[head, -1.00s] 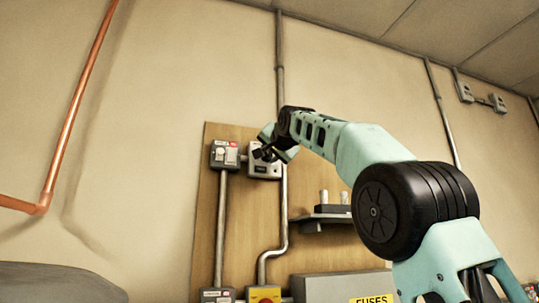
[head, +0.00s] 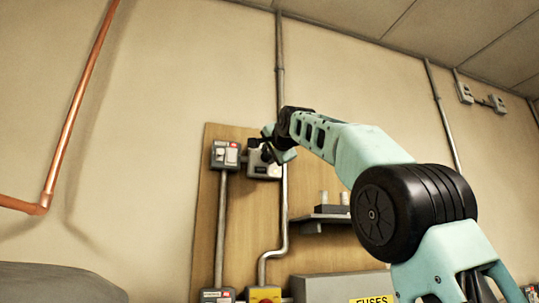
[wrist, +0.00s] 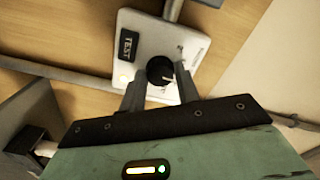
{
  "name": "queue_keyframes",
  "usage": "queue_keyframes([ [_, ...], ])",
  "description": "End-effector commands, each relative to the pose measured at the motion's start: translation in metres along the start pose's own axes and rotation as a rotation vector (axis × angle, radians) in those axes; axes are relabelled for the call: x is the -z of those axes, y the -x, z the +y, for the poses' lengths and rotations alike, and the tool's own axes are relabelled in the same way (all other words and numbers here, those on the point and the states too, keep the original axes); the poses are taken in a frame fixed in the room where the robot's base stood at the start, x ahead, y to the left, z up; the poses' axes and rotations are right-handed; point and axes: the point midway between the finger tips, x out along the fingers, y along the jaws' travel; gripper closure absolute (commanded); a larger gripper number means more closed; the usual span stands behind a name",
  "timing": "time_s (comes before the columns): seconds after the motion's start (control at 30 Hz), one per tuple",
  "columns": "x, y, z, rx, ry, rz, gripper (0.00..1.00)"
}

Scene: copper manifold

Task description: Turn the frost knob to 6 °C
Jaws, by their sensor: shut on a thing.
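The frost knob (wrist: 159,70) is a round dark knob on the pale face of a small control box (wrist: 150,38). A dark TEST label and a small warm-coloured light are also on that face. In the head view the box (head: 262,171) is mounted on the wooden board, partly covered by my gripper (head: 267,150). In the wrist view my gripper (wrist: 160,88) is shut on the knob, one finger on each side. The scale marks and the knob's pointer are too small to read, so I cannot tell the setting.
A grey switch box (head: 225,155) sits close to the left of the control box. A metal conduit (head: 284,210) runs below it. A small shelf (head: 320,222) holds pale-topped parts to the right. A copper pipe (head: 75,110) runs on the far left wall.

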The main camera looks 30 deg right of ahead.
Motion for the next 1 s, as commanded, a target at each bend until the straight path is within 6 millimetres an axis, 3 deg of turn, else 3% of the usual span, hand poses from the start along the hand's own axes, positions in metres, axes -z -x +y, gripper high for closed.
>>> queue_keyframes([
  [0.13, 0.001, 0.001, 0.000, 0.000, 0.001, 0.002, 0.91],
  [0.17, 0.001, 0.001, 0.000, 0.000, 0.001, 0.002, 0.66],
  [0.23, 0.001, 0.000, 0.000, 0.000, 0.002, 0.002, 0.47],
  [0.53, 0.000, 0.001, 0.000, 0.000, 0.002, 0.001, 0.47],
  [0.67, -0.001, 0.010, 0.002, 0.002, 0.002, 0.001, 0.47],
  [1.0, -0.003, 0.083, 0.005, 0.005, 0.000, -0.001, 0.47],
])
